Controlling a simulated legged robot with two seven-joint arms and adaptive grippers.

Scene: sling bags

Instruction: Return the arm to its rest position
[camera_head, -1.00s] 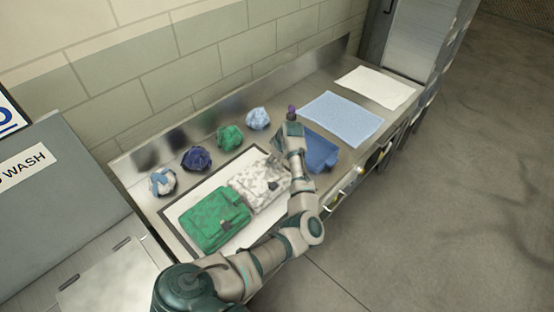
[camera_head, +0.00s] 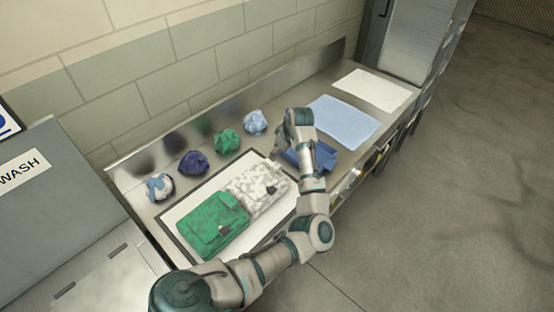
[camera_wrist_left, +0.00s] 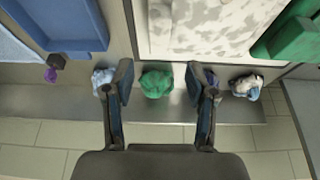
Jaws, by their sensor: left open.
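My left arm comes in from the lower left in the head view and is bent up over the counter. Its gripper (camera_head: 278,152) hangs between the grey-white patterned bag (camera_head: 257,188) and the blue tray (camera_head: 322,155), above the counter. In the left wrist view the two fingers (camera_wrist_left: 160,85) are spread wide with nothing between them. The green crumpled bundle (camera_wrist_left: 157,80) shows below, between the fingers, and is not touched. The green bag (camera_head: 212,224) lies beside the patterned bag on a white mat with a dark border (camera_head: 180,212). My right gripper is out of view.
A row of crumpled bundles lies along the wall: white-blue (camera_head: 159,186), dark blue (camera_head: 193,163), green (camera_head: 227,141) and light blue (camera_head: 255,122). A light blue cloth (camera_head: 345,121) and a white cloth (camera_head: 372,90) lie to the right.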

